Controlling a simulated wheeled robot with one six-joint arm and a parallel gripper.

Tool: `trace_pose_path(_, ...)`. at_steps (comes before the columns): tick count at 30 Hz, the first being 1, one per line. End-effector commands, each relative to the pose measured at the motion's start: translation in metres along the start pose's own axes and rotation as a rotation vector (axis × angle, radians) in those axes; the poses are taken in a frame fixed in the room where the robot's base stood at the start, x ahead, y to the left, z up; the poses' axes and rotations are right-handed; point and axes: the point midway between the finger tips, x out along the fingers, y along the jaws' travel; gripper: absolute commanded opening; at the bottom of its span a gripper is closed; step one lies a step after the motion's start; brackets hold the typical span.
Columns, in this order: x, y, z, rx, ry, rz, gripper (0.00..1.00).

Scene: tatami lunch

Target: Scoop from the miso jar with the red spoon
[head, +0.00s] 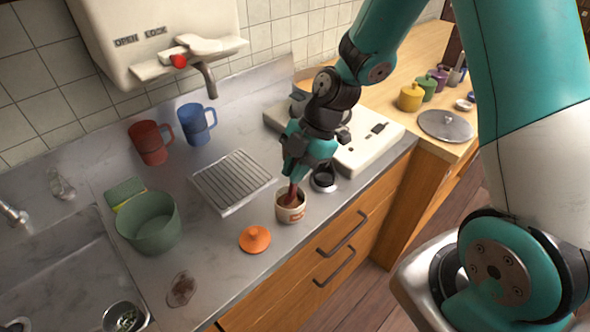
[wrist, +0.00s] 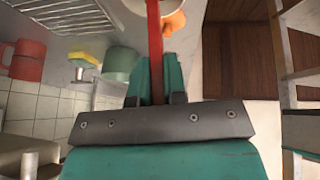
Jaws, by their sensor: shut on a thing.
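The miso jar (head: 291,212) is a small cream pot with an orange-red mark, standing open near the counter's front edge. Its orange lid (head: 255,240) lies on the counter to its left. My gripper (head: 297,168) is above the jar, pointing down, shut on the red spoon (head: 291,192). The spoon's lower part goes into the jar's mouth, and its bowl is hidden.
A dark cup (head: 324,180) stands close right of the jar, near a white stove (head: 365,150). A drain rack (head: 232,182), green bowl (head: 150,228), red mug (head: 150,143) and blue mug (head: 197,124) are left. The counter around the lid is clear.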

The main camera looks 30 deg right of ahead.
Motion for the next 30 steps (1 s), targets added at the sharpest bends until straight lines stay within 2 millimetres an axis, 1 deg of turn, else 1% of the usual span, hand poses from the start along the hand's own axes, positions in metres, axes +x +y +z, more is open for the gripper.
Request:
trace_pose_path(1, -0.006, 0.001, -0.003, 0.000, 0.000, 0.001, 0.00)
trace_pose_path(24, -0.057, 0.008, -0.028, 0.000, 0.000, 0.000, 0.00)
trace_pose_path(27, -0.062, 0.009, -0.031, 0.000, 0.000, 0.000, 0.00)
trace_pose_path(30, -0.064, 0.009, -0.032, 0.000, 0.000, 0.000, 0.00)
